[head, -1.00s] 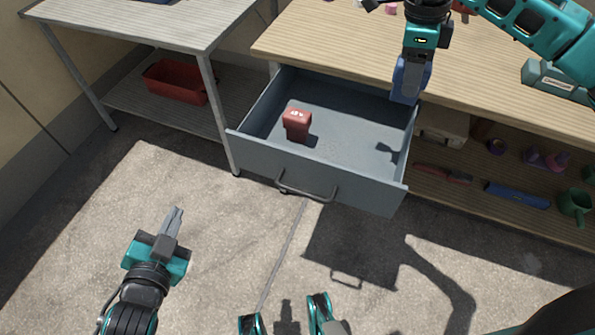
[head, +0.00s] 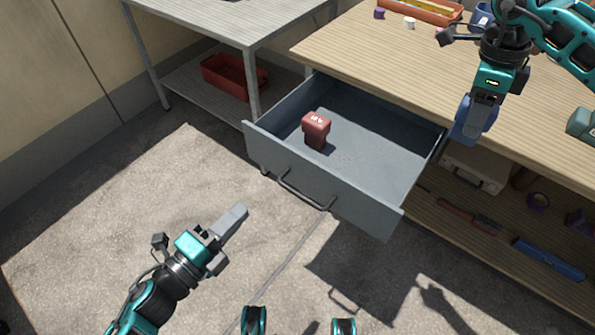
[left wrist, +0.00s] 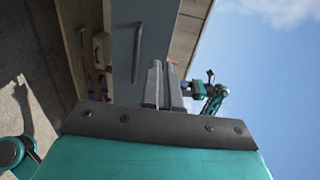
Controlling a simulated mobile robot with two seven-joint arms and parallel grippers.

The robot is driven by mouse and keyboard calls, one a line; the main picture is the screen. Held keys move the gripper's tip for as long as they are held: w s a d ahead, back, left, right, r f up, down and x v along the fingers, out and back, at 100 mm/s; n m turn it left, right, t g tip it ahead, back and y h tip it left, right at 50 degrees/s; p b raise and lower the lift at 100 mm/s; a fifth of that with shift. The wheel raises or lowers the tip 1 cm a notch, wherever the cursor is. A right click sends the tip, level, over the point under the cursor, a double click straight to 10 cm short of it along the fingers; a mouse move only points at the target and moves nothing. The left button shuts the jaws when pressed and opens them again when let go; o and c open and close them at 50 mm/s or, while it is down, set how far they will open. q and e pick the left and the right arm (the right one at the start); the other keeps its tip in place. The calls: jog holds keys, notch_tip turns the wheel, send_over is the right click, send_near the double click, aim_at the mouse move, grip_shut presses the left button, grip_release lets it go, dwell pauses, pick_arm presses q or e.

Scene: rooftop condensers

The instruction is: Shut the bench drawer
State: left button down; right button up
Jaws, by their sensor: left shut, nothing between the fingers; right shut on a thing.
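The bench drawer (head: 325,190) is grey-blue and stands pulled out from the wooden bench (head: 400,70). Its dark bar handle (head: 305,192) is on the front face. A red battery-like block (head: 316,128) stands inside the drawer. My left gripper (head: 236,218) is shut and empty, in front of and left of the drawer front, apart from the handle. In the left wrist view the drawer front (left wrist: 150,45) and handle (left wrist: 138,52) lie beyond the shut fingers (left wrist: 163,85). My right gripper (head: 476,112) is shut on a blue object (head: 468,125) near the drawer's right side.
A grey side table (head: 215,20) stands left of the bench, with a red bin (head: 234,77) on its lower shelf. Under the bench a shelf holds a beige case (head: 475,168), a blue tool (head: 548,258) and other items. The concrete floor before the drawer is clear.

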aim_at(293, 160)
pick_arm(q)
jog(key=b+x, duration=0.1)
jog(key=x, duration=1.3)
jog(key=shift+s+d+f, duration=0.1)
jog(key=shift+s+d, duration=0.05)
jog(key=shift+d, duration=0.05)
pick_arm(e)
jog(key=shift+f, duration=0.4)
